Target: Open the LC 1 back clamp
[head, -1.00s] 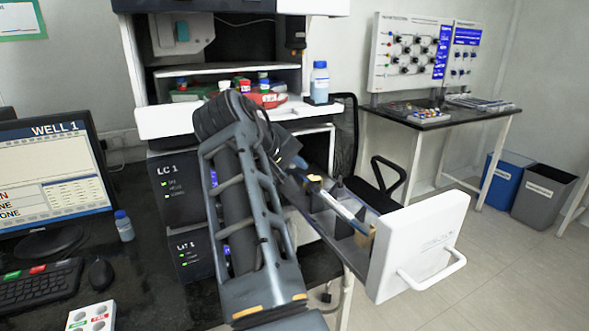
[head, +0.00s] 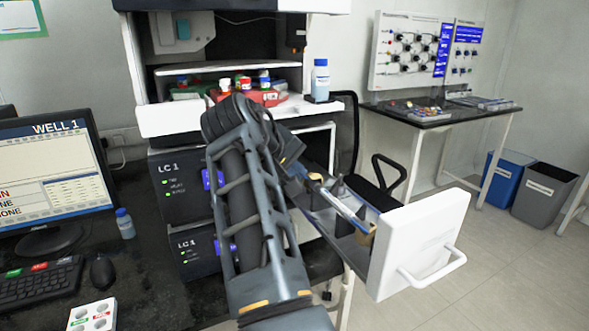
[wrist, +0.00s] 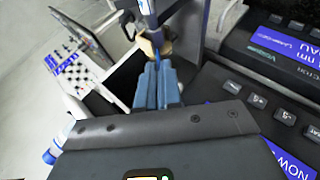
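The opened drawer of LC 1 (head: 417,240) extends to the right, with a white front and handle. A slim silver-blue column (head: 345,207) lies along it, with dark upright posts beside it. A tan block (head: 366,234) is at the column's front end. My gripper (head: 303,176) reaches over the back end of the drawer; my arm hides part of this area. In the wrist view my blue fingers (wrist: 158,82) are close together and appear shut. They point toward a tan part (wrist: 153,46) and a dark post. I cannot tell whether they touch, or how the back clamp stands.
The LC 1 unit (head: 180,187) stands left of the drawer, with a second unit (head: 193,250) below. A shelf above holds bottles (head: 319,80). A black chair (head: 385,175) is behind the drawer. A monitor (head: 55,175) and keyboard are at left. Open floor lies to the right.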

